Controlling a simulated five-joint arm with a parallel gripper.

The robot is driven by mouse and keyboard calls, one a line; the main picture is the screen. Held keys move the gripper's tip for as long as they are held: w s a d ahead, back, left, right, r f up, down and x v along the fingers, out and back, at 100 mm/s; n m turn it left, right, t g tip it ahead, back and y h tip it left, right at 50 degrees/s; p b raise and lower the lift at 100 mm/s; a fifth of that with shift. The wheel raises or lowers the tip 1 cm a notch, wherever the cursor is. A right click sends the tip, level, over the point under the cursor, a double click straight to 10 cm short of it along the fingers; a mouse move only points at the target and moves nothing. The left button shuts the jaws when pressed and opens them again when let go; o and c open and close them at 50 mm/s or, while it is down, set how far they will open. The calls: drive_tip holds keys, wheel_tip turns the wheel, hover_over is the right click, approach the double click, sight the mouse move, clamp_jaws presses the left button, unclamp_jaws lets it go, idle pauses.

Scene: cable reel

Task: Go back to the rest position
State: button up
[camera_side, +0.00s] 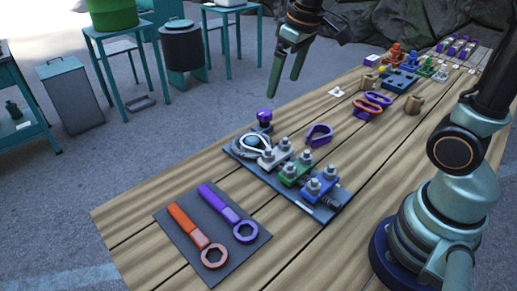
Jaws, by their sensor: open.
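My gripper (287,70) hangs in the air at the top middle of the side view, with its fingers apart and nothing between them. It is above and beyond the far edge of the wooden table (130,215). Below it, a dark board (325,215) on the table carries a coiled cable reel (250,146) and grey, green and blue clamp blocks with bolts. The green block (292,172) sits between the other two. My gripper touches none of these.
A dark mat (185,246) at the near left holds an orange wrench (188,226) and a purple wrench (217,203). A purple clip (319,134), orange and purple rings (368,110) and wooden cups (414,104) lie farther along. Stools and bins stand on the floor behind.

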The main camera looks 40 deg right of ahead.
drive_tip(key=s+m+t, duration=0.1)
drive_tip(key=s+t, duration=0.1)
drive_tip(key=s, duration=0.7)
drive_tip(key=shift+r+m+t, duration=0.25)
drive_tip(key=shift+m+t, duration=0.05)
drive_tip(key=shift+m, duration=0.1)
